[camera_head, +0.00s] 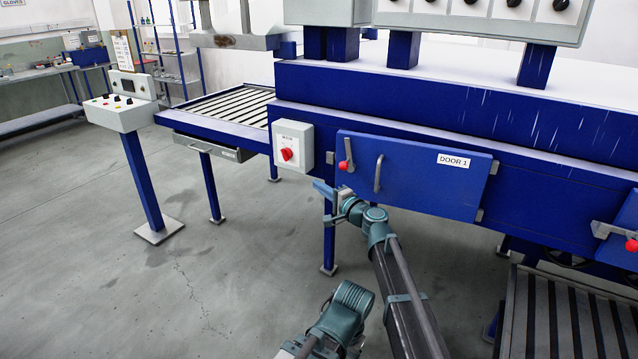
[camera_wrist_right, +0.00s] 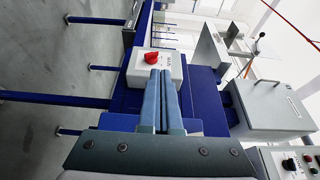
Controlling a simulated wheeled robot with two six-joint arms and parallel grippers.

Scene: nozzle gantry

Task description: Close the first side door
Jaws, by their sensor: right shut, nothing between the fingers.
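Door 1 (camera_head: 415,178) is a blue panel on the side of the blue machine, labelled DOOR 1 in the head view. It has a grey bar handle (camera_head: 378,174) and a red knob (camera_head: 344,165) near its left edge, with hinges on its right edge. It looks close to the frame; I cannot tell whether it is fully flush. My right gripper (camera_head: 322,189) is shut and empty, just below and left of the door's left edge. Its fingers also show together in the right wrist view (camera_wrist_right: 161,73), in front of a switch box. My left gripper is not in view.
The grey switch box (camera_head: 292,145) with a red rotary switch stands left of the door. A slatted conveyor (camera_head: 232,104) and a control pedestal (camera_head: 121,113) are farther left. Another blue panel with a red knob (camera_head: 632,245) is at the right edge. Floor at left is clear.

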